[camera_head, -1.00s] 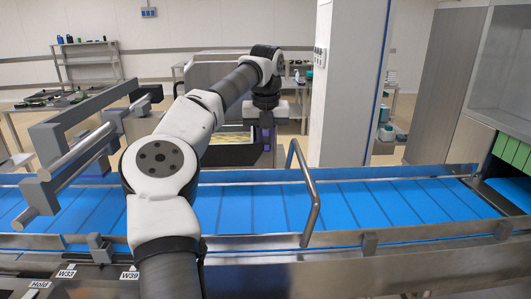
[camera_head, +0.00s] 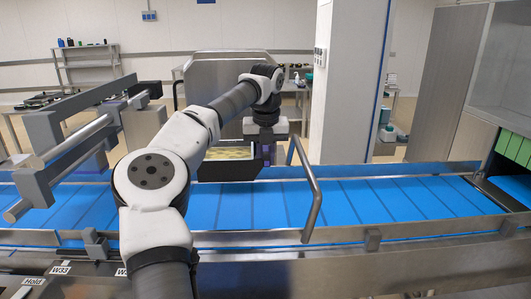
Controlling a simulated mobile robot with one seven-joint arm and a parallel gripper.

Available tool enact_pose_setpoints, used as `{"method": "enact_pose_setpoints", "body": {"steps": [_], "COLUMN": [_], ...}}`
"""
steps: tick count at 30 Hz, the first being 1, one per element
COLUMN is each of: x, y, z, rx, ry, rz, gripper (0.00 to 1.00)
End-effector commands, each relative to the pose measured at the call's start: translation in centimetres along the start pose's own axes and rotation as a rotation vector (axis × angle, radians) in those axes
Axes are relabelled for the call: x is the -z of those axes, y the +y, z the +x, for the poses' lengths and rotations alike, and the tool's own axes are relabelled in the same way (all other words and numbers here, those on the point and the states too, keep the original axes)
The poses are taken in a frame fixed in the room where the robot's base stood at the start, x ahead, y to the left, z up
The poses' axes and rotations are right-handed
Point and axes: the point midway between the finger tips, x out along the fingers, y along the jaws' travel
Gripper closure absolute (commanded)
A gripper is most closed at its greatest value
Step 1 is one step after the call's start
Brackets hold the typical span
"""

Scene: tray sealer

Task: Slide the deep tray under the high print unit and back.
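The deep tray (camera_head: 224,173) is dark, with pale yellow contents. It is at the back edge of the blue conveyor, and I cannot tell whether it touches the belt. My gripper (camera_head: 267,160) points down at the tray's right end and appears shut on its wall; the fingertips are small and partly hidden. Grey gantries with round bars span the left of the conveyor. The taller-looking one (camera_head: 90,103) is probably the high print unit; it stands left of the tray. My arm hides part of the belt between them.
The blue belt (camera_head: 390,200) is clear to the right. A bent steel rail (camera_head: 312,195) rises near the gripper. A steel machine panel (camera_head: 215,75) and a white pillar (camera_head: 347,85) stand behind. Labels such as W33 (camera_head: 60,270) mark the front ledge.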

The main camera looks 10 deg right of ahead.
Motion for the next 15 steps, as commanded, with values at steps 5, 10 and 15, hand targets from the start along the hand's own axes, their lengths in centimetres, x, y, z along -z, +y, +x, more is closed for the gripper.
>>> {"method": "enact_pose_setpoints", "body": {"steps": [5,10,15], "x": [0.2,0.3,0.5], "y": [0.0,0.0,0.0], "z": [1.2,2.2,3.2], "rx": [0.000,0.000,0.000], "ry": [-0.001,0.000,0.000], "rz": [0.000,0.000,-0.001], "gripper": [1.00,1.00,1.00]}}
